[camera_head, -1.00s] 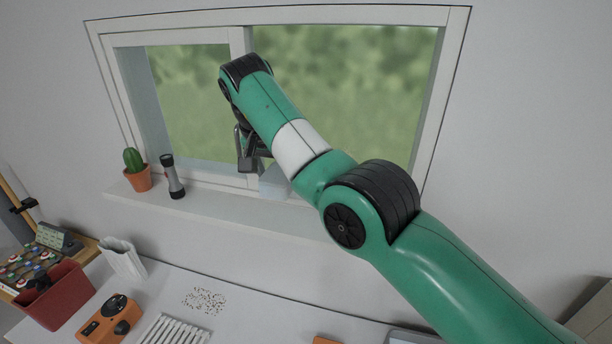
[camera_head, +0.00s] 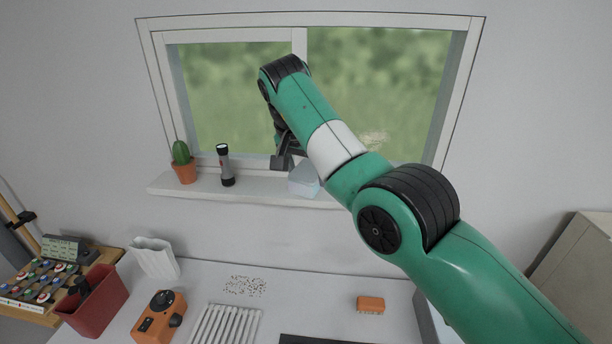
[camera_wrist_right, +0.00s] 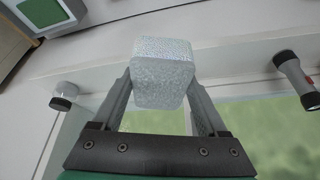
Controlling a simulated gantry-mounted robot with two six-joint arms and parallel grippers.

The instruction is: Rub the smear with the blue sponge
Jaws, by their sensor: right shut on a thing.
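A pale blue-grey sponge block (camera_head: 303,180) is at the window sill. In the right wrist view the sponge (camera_wrist_right: 163,72) sits between the two fingers of my right gripper (camera_wrist_right: 162,92), which is shut on it. In the head view my right gripper (camera_head: 285,163) is partly hidden behind my own arm. I cannot tell whether the sponge touches the sill. A faint pale yellowish smear (camera_head: 374,138) shows on the right window pane, to the right of the sponge and higher, just above my arm. My left gripper is not in view.
A flashlight (camera_head: 225,166) and a potted cactus (camera_head: 183,163) stand on the sill (camera_head: 250,188) left of the sponge. A small black-and-white object (camera_wrist_right: 65,96) shows in the wrist view. Below, the table holds an orange device (camera_head: 160,318), a red bin (camera_head: 94,300) and speckled crumbs (camera_head: 245,286).

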